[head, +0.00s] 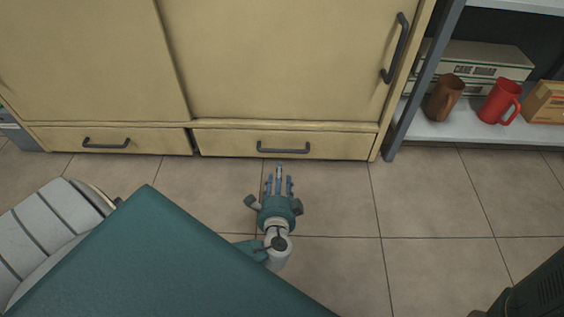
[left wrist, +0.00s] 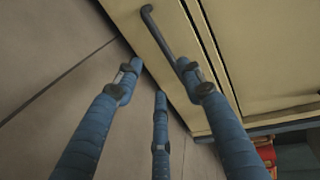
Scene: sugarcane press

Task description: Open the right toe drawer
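The right toe drawer (head: 225,143) is a low tan front at the foot of the cabinet in the head view, and it looks shut. Its dark bar handle (head: 283,149) runs across the front. My left gripper (head: 279,180) is over the floor just in front of this drawer, its blue fingers pointing at the handle. In the left wrist view the drawer handle (left wrist: 161,34) lies beyond the fingertips of my left gripper (left wrist: 157,72). The fingers are spread with nothing between them, and I see no clear contact with the handle. My right gripper is not in view.
The left toe drawer (head: 60,139) is shut beside it, and large sliding doors (head: 270,60) stand above. A metal shelf (head: 440,130) at the right holds a brown mug (head: 443,98), a red mug (head: 499,101) and boxes. The tiled floor (head: 430,200) in front is clear.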

